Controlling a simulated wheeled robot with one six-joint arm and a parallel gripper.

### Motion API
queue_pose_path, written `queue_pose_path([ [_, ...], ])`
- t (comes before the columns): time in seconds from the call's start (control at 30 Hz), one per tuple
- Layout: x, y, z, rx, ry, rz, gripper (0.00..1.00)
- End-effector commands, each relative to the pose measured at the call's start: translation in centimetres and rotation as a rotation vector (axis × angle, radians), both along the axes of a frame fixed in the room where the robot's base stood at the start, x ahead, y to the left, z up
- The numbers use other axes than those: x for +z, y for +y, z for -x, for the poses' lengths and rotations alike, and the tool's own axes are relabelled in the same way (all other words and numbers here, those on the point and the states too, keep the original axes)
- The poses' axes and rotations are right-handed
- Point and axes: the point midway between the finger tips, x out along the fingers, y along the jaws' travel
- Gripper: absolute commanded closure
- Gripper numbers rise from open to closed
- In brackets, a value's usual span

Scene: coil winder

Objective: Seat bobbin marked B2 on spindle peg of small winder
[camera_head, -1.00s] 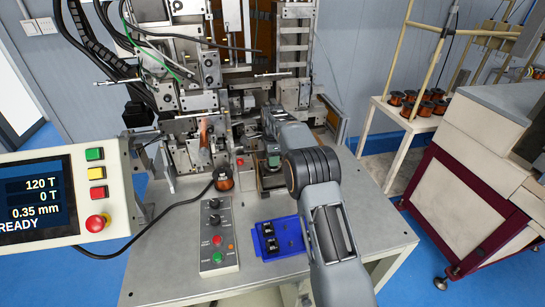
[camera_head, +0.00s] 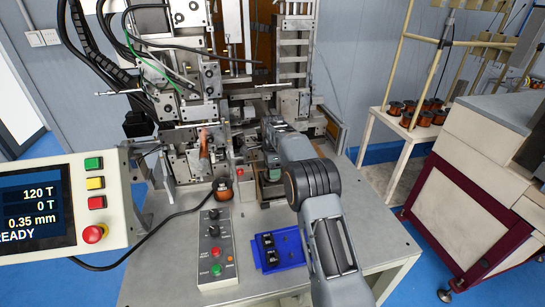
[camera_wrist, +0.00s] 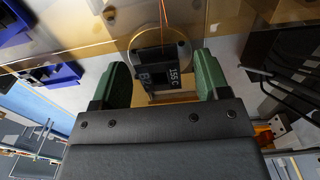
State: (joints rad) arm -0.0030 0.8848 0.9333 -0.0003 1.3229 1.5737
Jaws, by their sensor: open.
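In the wrist view, a black bobbin (camera_wrist: 161,69) sits between my two green fingertips. My gripper (camera_wrist: 163,84) is open, with a visible gap between each fingertip and the bobbin. In the head view, my gripper (camera_head: 272,170) points down at the small winder (camera_head: 249,188) at the back of the table; its arm hides much of that spot. The spindle peg cannot be made out.
A blue tray (camera_head: 294,252) with two black bobbins stands at the table's front, beside a grey button box (camera_head: 213,268). A cable crosses the left side. A screen panel (camera_head: 40,210) reads READY. Bare table lies right of the arm.

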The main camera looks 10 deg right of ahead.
Motion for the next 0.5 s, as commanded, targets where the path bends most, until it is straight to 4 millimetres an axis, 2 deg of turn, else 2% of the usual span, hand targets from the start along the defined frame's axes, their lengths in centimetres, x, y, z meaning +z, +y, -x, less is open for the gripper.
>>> queue_pose_path([
  [0.5,9.9,0.0,0.0,0.0,-0.003,0.0,0.31],
])
